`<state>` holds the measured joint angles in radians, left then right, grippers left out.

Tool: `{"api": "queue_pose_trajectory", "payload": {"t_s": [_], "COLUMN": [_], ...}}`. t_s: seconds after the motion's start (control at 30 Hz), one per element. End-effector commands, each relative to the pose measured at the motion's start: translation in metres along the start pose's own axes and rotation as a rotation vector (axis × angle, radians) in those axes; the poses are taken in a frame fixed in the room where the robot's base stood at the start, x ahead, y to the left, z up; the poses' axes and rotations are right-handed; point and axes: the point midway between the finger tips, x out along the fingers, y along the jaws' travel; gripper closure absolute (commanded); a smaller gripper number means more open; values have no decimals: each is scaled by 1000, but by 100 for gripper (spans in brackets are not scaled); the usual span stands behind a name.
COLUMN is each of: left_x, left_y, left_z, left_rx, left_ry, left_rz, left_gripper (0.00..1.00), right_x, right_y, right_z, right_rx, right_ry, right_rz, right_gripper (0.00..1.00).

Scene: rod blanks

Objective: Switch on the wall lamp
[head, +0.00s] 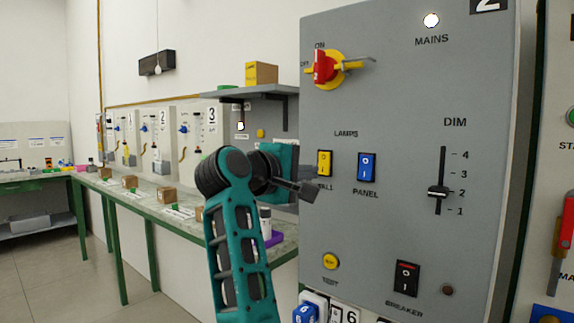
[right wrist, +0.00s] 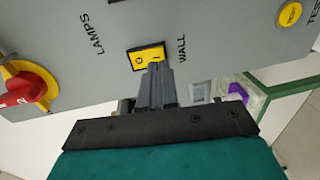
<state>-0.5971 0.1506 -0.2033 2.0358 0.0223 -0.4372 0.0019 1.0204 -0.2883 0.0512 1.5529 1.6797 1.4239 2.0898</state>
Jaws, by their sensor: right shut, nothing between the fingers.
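The grey control panel (head: 400,110) stands upright at the right in the head view. Under its LAMPS label sits the yellow WALL rocker switch (head: 325,163), with the blue PANEL rocker (head: 367,167) to its right. My right gripper (head: 306,191) is shut and empty, just below and left of the yellow switch. In the right wrist view the shut fingertips (right wrist: 158,68) overlap the edge of the yellow switch (right wrist: 148,57); I cannot tell whether they touch it. My left gripper is out of view.
A red rotary handle (head: 325,68) on a yellow base sits above, with a white lit MAINS light (head: 431,20). A DIM slider (head: 437,192) and BREAKER switch (head: 405,276) are on the panel. A workbench (head: 150,205) with small boxes runs along the left wall.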

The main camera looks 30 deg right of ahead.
Motion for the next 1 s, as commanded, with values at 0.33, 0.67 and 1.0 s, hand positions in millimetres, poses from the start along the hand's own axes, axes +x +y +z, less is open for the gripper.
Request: {"api": "queue_pose_trajectory", "payload": {"t_s": [0.33,0.67,1.0], "left_x": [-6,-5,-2], "left_y": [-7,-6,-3], "left_z": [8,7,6], "left_rx": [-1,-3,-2], "left_ry": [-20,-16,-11], "left_rz": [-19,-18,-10], "left_gripper": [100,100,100], "right_x": [28,29,40], "right_y": [0,0,1], "right_z": [0,0,3], "right_rx": [0,0,0], "right_ry": [1,1,2], "right_rz": [1,1,20], "right_gripper": [100,100,100]}}
